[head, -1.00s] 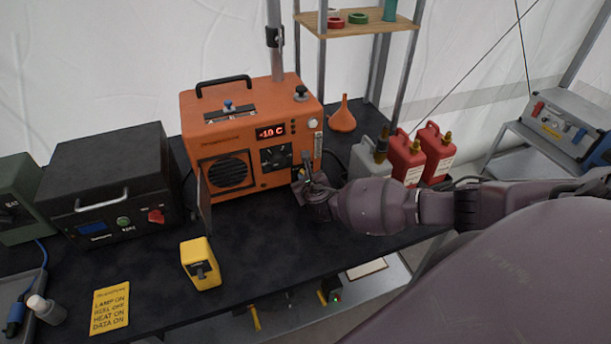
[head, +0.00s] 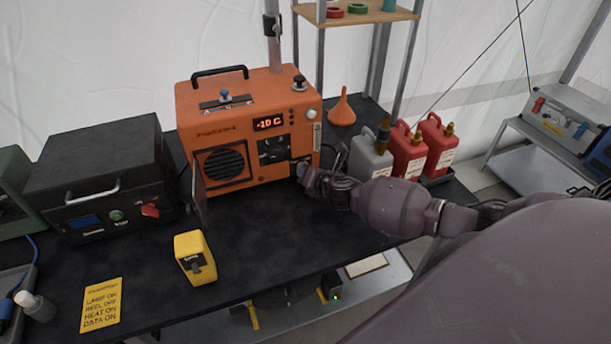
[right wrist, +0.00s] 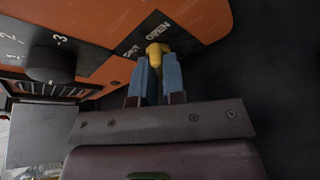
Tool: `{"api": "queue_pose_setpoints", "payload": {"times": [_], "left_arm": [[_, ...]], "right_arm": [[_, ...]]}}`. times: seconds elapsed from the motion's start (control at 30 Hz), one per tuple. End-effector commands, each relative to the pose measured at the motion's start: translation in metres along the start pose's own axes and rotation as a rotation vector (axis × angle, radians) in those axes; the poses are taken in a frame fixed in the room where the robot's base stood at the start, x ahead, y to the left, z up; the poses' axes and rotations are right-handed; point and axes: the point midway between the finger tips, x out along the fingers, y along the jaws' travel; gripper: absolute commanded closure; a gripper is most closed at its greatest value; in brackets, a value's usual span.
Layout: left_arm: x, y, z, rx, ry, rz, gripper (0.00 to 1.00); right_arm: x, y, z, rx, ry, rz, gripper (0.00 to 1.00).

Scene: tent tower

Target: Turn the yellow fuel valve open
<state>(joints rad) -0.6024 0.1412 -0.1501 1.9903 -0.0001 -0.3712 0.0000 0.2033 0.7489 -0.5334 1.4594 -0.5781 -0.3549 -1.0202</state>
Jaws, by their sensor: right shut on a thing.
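The yellow fuel valve (right wrist: 157,49) is a small knob on a black plate of the orange heater (head: 268,88), beside white lettering that includes "OPEN" in the right wrist view. My right gripper (right wrist: 158,66) has its two blue fingers closed on either side of the valve. In the head view, my right gripper (head: 301,170) is at the lower right of the heater's front, and the valve is hidden there. I cannot tell the valve's exact angle. My left gripper is not in view.
A black dial knob (right wrist: 50,62) sits near the valve. The heater's small door (head: 199,194) stands open at its left. A grey can (head: 370,158) and red cans (head: 406,152) stand right of the heater. A yellow box (head: 195,258) stands in front; the table's middle is clear.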

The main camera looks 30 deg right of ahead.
Motion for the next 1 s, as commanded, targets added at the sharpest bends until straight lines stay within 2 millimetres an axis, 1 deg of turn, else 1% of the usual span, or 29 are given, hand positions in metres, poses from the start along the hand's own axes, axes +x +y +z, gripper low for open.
{"api": "queue_pose_setpoints", "payload": {"times": [0.03, 0.3, 0.9, 0.93, 1.0], "left_arm": [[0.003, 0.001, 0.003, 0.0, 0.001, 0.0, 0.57], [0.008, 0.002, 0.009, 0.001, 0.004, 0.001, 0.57], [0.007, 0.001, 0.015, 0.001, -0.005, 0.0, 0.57], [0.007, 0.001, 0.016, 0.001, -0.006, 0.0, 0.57], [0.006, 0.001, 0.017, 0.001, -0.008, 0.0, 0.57]], "right_arm": [[0.002, -0.001, 0.001, 0.026, -0.005, 0.011, 1.0], [0.001, 0.0, 0.002, 0.13, -0.005, 0.054, 1.0], [0.001, 0.002, 0.004, 0.164, -0.006, 0.07, 1.0], [0.001, 0.002, 0.004, 0.164, -0.006, 0.07, 0.86], [0.001, 0.002, 0.004, 0.164, -0.006, 0.07, 0.76]]}}
